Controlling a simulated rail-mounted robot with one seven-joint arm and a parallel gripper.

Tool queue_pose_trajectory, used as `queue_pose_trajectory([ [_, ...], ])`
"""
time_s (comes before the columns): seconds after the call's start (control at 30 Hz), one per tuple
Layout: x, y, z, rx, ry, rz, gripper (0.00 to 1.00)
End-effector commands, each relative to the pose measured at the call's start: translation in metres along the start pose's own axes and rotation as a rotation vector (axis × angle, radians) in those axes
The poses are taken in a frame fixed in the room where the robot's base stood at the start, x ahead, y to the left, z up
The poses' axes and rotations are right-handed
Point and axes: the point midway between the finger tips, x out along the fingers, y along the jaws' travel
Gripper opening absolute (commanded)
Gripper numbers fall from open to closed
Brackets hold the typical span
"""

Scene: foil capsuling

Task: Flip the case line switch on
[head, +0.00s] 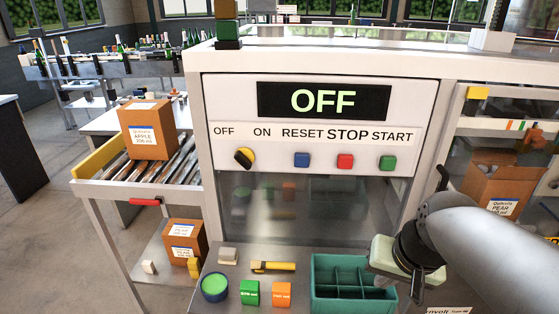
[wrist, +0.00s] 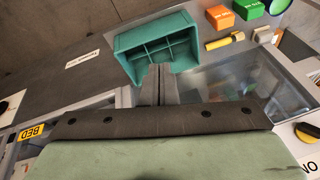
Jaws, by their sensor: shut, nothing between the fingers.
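The case line switch (head: 244,157) is a round yellow knob with a black handle, on the white panel below the words OFF and ON. Its handle slants, with its upper end to the left. The display (head: 324,101) above reads OFF. In the wrist view the switch (wrist: 308,133) shows at the lower right edge, partly cut off. My gripper (wrist: 158,86) is shut and empty, its fingers partly hidden behind its own body. In the head view my gripper hangs right of and below the panel, well apart from the switch, its fingertips not clear.
Blue, red and green buttons (head: 345,161) sit right of the switch. Below are a green divided bin (head: 325,291), a yellow-handled tool (head: 273,267) and small coloured blocks. A roller conveyor with a carton (head: 150,130) is at left. The space before the panel is clear.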

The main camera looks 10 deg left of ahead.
Motion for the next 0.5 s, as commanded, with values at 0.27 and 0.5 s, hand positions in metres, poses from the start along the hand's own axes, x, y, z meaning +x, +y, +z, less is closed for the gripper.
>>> queue_pose_trajectory([
  [0.27,0.001,-0.172,-0.155,0.137,0.312,-0.481,0.00],
  [0.5,-0.033,-0.236,-0.195,0.205,0.380,-0.691,0.00],
])
